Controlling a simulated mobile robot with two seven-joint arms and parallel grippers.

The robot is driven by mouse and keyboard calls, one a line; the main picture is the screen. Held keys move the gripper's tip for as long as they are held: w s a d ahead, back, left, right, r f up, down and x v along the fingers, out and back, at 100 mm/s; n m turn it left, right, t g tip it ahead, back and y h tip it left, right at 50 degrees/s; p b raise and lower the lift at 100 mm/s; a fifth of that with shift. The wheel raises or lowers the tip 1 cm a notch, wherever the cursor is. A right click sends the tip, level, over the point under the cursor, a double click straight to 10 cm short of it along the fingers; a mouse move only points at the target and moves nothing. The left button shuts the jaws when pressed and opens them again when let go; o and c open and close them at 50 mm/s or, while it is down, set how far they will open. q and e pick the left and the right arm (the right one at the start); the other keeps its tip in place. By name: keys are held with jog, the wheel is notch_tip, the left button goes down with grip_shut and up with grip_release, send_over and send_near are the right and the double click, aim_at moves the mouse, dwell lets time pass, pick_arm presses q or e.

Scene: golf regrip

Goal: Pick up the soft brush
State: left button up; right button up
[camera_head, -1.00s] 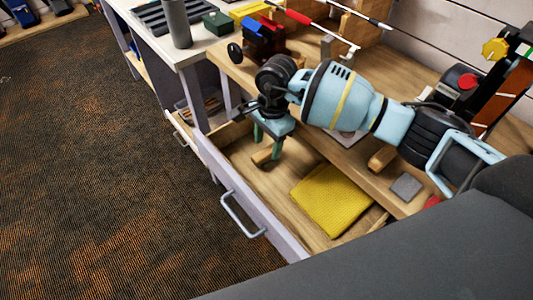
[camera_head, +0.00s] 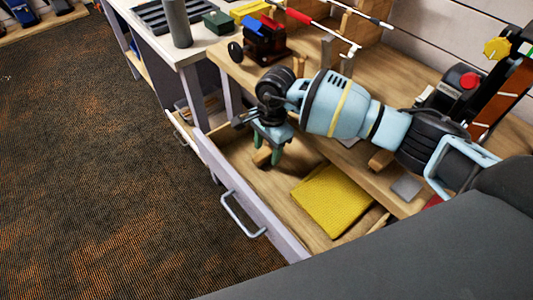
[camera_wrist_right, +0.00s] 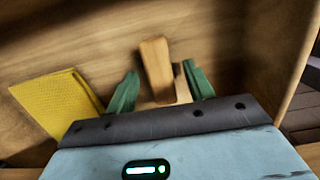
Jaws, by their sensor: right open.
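The soft brush, seen as a wooden piece (camera_head: 262,157), lies in the open drawer, partly hidden by my right gripper in the head view. In the right wrist view its wooden handle (camera_wrist_right: 156,66) stands out between the fingers, with a paler part beside its lower end. My right gripper (camera_head: 267,150) points down into the drawer with green fingers. In the right wrist view the gripper (camera_wrist_right: 160,74) is open, one finger on each side of the brush, with gaps showing. My left gripper is not in view.
The drawer (camera_head: 240,187) is pulled out, and its walls stand close around the gripper. A yellow cloth (camera_head: 332,200) lies in it to the right. The workbench (camera_head: 385,73) above holds a vise (camera_head: 266,40) and a club shaft. Open floor lies left.

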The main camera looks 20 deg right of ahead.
aim_at(267, 150)
jog(key=c, duration=1.1)
notch_tip(267, 150, up, 10)
jog(key=shift+r, duration=0.25)
jog(key=o, duration=0.3)
jog(key=shift+c, duration=0.9)
